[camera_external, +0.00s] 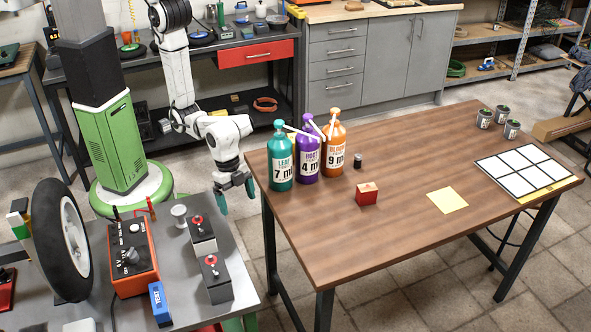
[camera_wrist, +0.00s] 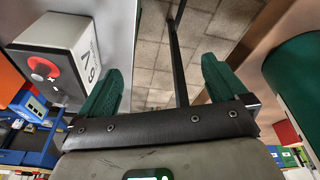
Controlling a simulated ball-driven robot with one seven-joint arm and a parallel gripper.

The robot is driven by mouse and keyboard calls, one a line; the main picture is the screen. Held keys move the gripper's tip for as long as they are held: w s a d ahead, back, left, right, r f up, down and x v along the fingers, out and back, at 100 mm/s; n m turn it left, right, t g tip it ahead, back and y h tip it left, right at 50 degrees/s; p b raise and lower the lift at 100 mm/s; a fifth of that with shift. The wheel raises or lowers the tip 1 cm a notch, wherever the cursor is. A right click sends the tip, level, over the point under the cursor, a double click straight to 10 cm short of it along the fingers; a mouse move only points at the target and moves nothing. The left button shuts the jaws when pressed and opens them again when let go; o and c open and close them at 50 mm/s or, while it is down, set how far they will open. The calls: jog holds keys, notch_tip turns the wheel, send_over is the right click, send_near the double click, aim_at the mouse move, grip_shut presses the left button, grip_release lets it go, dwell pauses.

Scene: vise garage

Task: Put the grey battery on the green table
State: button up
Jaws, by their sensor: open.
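Two box-shaped batteries with red and black tops stand on the grey-topped table (camera_external: 240,262) at lower left: a back one (camera_external: 203,240) and a front, darker grey one (camera_external: 217,286). I cannot tell for sure which is the task's grey battery. Green parts show at this table's edge and below it; no wholly green tabletop is in view. My gripper (camera_external: 236,196) points down, open and empty, over the gap between this table and the wooden table. In the wrist view my gripper (camera_wrist: 162,84) has floor between its green fingers, and a pale box with a red knob (camera_wrist: 68,58) is left of them.
The wooden table (camera_external: 330,245) holds a teal bottle (camera_external: 281,165), a purple bottle (camera_external: 307,158), an orange bottle (camera_external: 334,150), a small dark cylinder (camera_external: 357,161) and a red box (camera_external: 366,195). An orange charger (camera_external: 132,257) and a wheel (camera_external: 60,240) stand left of the batteries.

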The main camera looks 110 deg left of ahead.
jog(key=s+a+f+n+g+y, duration=0.1)
jog(key=s+a+n, duration=0.3)
jog(key=s+a, duration=0.6)
jog(key=a, duration=0.3)
jog(key=shift+s+f, duration=0.3)
jog(key=shift+s, duration=0.05)
